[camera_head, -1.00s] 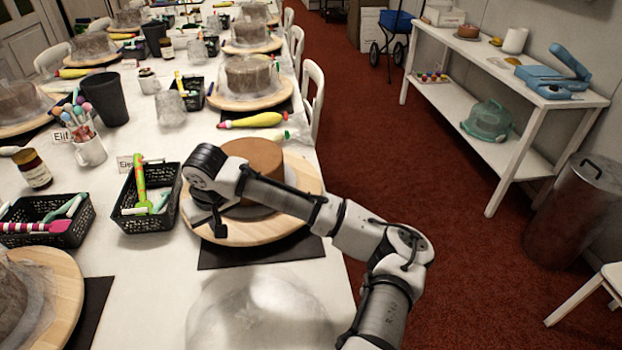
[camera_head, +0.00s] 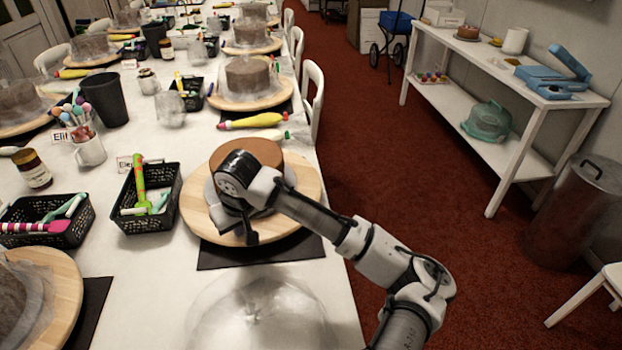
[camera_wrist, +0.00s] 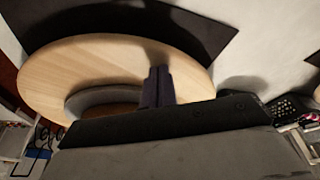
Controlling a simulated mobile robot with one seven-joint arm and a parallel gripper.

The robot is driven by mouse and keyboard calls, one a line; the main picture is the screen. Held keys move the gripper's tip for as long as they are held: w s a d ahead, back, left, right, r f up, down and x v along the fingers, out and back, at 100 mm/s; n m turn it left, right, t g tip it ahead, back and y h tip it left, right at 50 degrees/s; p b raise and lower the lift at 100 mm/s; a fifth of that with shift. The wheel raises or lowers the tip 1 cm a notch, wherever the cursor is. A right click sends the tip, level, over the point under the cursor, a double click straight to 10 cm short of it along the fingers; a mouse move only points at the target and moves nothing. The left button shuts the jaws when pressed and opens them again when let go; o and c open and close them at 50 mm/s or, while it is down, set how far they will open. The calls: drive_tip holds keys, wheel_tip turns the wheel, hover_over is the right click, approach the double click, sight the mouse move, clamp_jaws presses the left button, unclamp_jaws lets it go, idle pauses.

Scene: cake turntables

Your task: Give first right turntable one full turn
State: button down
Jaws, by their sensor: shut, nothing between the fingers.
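The first right turntable (camera_head: 192,208) is a round wooden board on a dark mat, with a brown cake (camera_head: 270,152) on a grey disc at its middle. My gripper (camera_head: 251,238) is over the near part of the board, in front of the cake. In the wrist view the turntable (camera_wrist: 60,78) fills the left half, and the shut, empty fingers of my gripper (camera_wrist: 158,84) point down over its wood beside the grey disc (camera_wrist: 88,97). Whether the fingertips touch the wood I cannot tell. The arm hides part of the cake and board.
A clear dome (camera_head: 262,310) stands on the table in front of the turntable. A black basket (camera_head: 148,200) with tools is close on its left. A yellow piping bag (camera_head: 252,121) lies behind it.

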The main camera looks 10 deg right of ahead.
sight(269, 230)
drive_tip(key=shift+s+d, duration=0.1)
drive_tip(key=shift+d, duration=0.15)
drive_tip(key=shift+d+f, duration=0.1)
drive_tip(key=d, duration=0.6)
drive_tip(key=shift+w+d, duration=0.1)
drive_tip(key=shift+w, duration=0.2)
drive_tip(key=shift+w+d, duration=0.45)
drive_tip(key=shift+d, duration=0.5)
drive_tip(key=shift+w+d, duration=0.45)
drive_tip(key=shift+d, duration=0.45)
drive_tip(key=shift+w+d, duration=0.45)
drive_tip(key=shift+d, duration=0.5)
wheel_tip(269, 230, up, 3)
drive_tip(key=p, duration=0.2)
drive_tip(key=shift+p, duration=0.35)
